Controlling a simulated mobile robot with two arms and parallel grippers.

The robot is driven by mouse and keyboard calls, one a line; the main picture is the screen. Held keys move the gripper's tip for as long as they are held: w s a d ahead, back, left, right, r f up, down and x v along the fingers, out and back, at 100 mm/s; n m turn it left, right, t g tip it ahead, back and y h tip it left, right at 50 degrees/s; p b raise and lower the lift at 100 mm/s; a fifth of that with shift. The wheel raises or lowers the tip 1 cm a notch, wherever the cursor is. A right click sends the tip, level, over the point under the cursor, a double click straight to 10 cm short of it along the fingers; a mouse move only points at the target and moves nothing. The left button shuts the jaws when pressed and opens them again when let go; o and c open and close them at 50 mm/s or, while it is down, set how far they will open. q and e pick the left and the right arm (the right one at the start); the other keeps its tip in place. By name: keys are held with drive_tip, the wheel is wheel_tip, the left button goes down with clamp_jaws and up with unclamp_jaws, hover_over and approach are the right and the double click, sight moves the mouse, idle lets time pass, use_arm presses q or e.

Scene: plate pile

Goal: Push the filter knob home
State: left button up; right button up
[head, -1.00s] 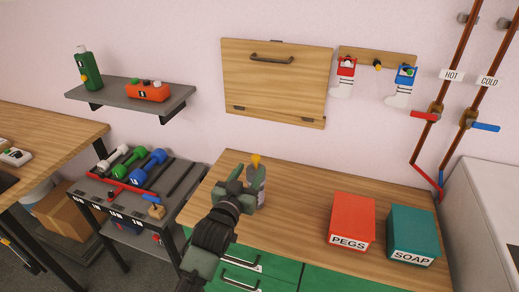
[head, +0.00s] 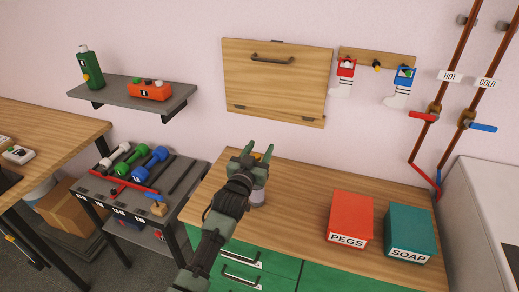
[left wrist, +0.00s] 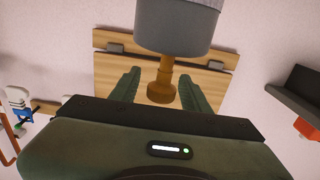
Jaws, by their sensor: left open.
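The filter knob (left wrist: 160,92) is brass-yellow, on a thin stem out of the end of a grey cylinder (left wrist: 178,30). The left wrist view shows it upside down. In the head view the cylinder (head: 258,200) stands on the wooden counter, mostly hidden by my left gripper (head: 258,151); only a bit of the knob (head: 258,156) shows. My left gripper is open. In the left wrist view its fingers (left wrist: 160,88) lie either side of the knob, with gaps. I cannot tell their exact depth relative to it. My right gripper is not in view.
A red PEGS box (head: 350,218) and a teal SOAP box (head: 410,230) stand on the counter (head: 300,200) to the right. A hinged wooden panel (head: 275,85) is on the wall behind. A dumbbell rack (head: 125,195) stands at left. The counter between cylinder and boxes is clear.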

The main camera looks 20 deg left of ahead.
use_arm(q)
clamp_jaws()
idle(1.3)
